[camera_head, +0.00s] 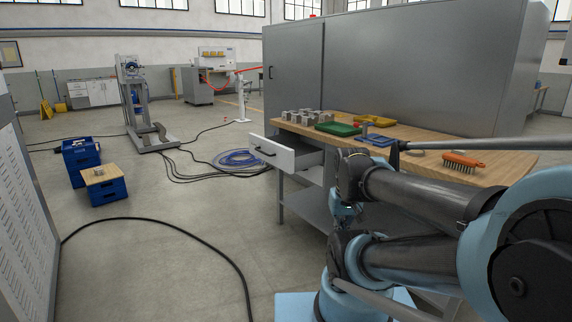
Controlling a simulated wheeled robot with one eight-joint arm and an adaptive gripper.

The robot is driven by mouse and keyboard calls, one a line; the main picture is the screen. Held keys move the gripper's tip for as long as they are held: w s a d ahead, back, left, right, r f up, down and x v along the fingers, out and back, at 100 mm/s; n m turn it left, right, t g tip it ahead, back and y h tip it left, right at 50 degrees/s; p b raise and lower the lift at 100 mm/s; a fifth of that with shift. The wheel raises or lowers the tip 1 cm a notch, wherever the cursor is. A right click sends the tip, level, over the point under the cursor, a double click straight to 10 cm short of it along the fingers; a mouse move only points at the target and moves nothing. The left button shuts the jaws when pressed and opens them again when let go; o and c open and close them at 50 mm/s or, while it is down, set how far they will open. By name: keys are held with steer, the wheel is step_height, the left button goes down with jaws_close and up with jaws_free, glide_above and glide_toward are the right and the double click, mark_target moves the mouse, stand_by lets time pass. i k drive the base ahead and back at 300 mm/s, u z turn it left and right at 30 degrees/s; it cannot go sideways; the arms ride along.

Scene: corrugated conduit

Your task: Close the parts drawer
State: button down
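The parts drawer (287,152) is a white-fronted drawer with a dark handle, under the left end of the wooden-topped workbench (440,143). It is pulled out towards the left, and part of its open inside shows. My arm (420,195) is folded at the lower right, in front of the bench. It hides part of the bench front and lower shelf. I cannot make out my gripper's fingers. No part of my arm is seen touching the drawer.
Grey metal blocks (302,117), a green tray (338,129), a yellow tray (375,121) and an orange brush (464,160) lie on the bench. Blue crates (81,160) stand at left. A grey cabinet (400,70) stands behind.

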mark_target(299, 152)
steer(key=i, duration=1)
steer(key=u, duration=0.05)
